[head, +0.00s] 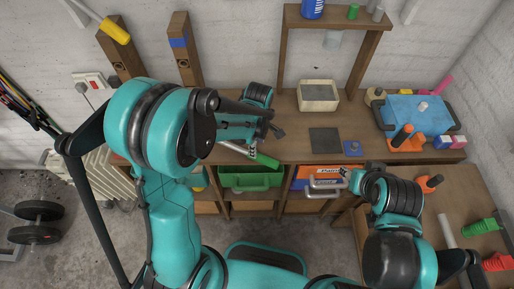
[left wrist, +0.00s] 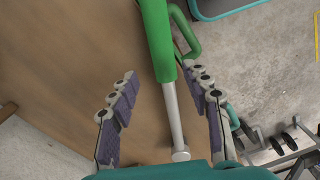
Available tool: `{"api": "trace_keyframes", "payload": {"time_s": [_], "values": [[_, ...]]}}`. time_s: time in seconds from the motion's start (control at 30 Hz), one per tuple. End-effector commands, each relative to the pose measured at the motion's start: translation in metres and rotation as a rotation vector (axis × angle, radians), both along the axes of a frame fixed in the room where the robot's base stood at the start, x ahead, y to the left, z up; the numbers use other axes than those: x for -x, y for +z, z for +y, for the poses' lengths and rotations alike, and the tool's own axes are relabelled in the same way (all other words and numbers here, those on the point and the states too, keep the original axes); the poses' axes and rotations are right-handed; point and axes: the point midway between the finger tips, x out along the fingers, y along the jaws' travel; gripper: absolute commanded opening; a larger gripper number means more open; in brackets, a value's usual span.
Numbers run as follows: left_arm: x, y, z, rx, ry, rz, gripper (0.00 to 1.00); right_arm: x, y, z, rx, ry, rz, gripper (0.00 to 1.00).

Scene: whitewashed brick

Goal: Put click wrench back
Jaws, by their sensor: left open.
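The click wrench has a green handle (head: 265,160) and a metal shaft (head: 237,148). It lies at the front edge of the wooden bench in the head view. In the left wrist view the wrench (left wrist: 172,110) runs lengthwise between the two fingers, with its green handle toward the top and over the bench edge. My left gripper (head: 268,132) is open above the bench beside the wrench. In the left wrist view the left gripper (left wrist: 160,76) has fingers spread on either side of the shaft, with gaps. My right gripper (head: 345,174) is near a grey handle; its jaws are unclear.
A green bin (head: 250,179) sits under the bench front, beside an orange and blue box (head: 318,173). Bare bench lies behind the wrench.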

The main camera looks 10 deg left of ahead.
Motion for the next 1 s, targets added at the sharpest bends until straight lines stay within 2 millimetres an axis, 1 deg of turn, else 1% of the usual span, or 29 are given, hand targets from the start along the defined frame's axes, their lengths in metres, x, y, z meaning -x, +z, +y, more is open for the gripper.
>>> {"api": "trace_keyframes", "payload": {"time_s": [0.03,0.2,0.33,0.47,0.57,0.67,0.77,0.8,0.9,1.0], "values": [[0.0,0.016,0.0,0.0,0.0,0.0,0.48,0.0,0.006,0.0,0.0,0.0,0.0,0.4],[0.0,0.052,-0.001,0.0,0.0,0.0,0.48,0.0,0.015,0.0,0.0,0.0,0.0,0.4],[0.0,0.072,-0.001,0.0,0.0,0.0,0.48,0.0,0.019,0.0,0.0,0.0,0.0,0.4],[0.0,0.083,-0.001,0.0,-0.004,-0.002,0.48,0.0,0.02,0.0,0.0,0.0,0.0,0.4],[0.006,0.093,0.003,0.004,-0.054,-0.023,0.48,0.0,0.02,0.0,0.0,0.0,0.0,0.4],[0.017,0.111,0.011,0.005,-0.188,-0.083,0.48,0.0,0.02,0.0,0.0,0.0,0.0,0.4],[0.036,0.134,0.023,-0.011,-0.393,-0.172,0.48,0.0,0.02,0.0,0.0,0.0,0.0,0.4],[0.045,0.142,0.028,-0.026,-0.485,-0.211,0.48,0.0,0.02,0.0,0.0,0.0,0.0,0.4],[0.066,0.158,0.039,-0.085,-0.712,-0.305,0.48,0.0,0.02,0.0,0.0,0.0,0.0,0.4],[0.086,0.168,0.049,-0.168,-0.927,-0.387,0.48,0.0,0.02,0.0,0.0,0.0,0.0,0.4]]}}
